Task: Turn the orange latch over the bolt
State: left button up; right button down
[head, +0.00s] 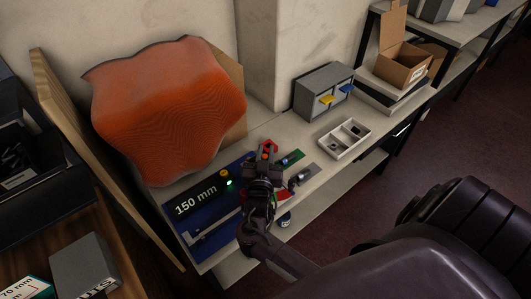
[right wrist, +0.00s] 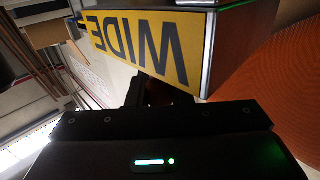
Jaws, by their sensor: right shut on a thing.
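My right gripper (head: 267,160) reaches over the back part of the blue-topped fixture on the bench, pointing away from me. A small red-orange piece (head: 269,146) shows at its fingertips; it looks like the orange latch, and the gripper is shut on it. The contact itself is mostly hidden by the gripper. I cannot make out the bolt or how the latch sits to it. In the right wrist view, the dark gripper body (right wrist: 150,95) hides the held part, and a block with a yellow WIDE label (right wrist: 150,45) stands just beyond. My left gripper is not in view.
A black 150 mm block (head: 196,200) with a green light stands left of the gripper. An orange wavy sheet (head: 165,105) leans behind it. A white divided tray (head: 343,139) and a grey drawer box (head: 322,90) stand to the right, with some bare bench between.

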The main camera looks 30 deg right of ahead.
dwell(0.4)
jog(key=c, duration=1.3)
grip_release()
jog(key=shift+r, duration=0.1)
notch_tip(320, 180, up, 20)
jog(key=shift+c, duration=0.2)
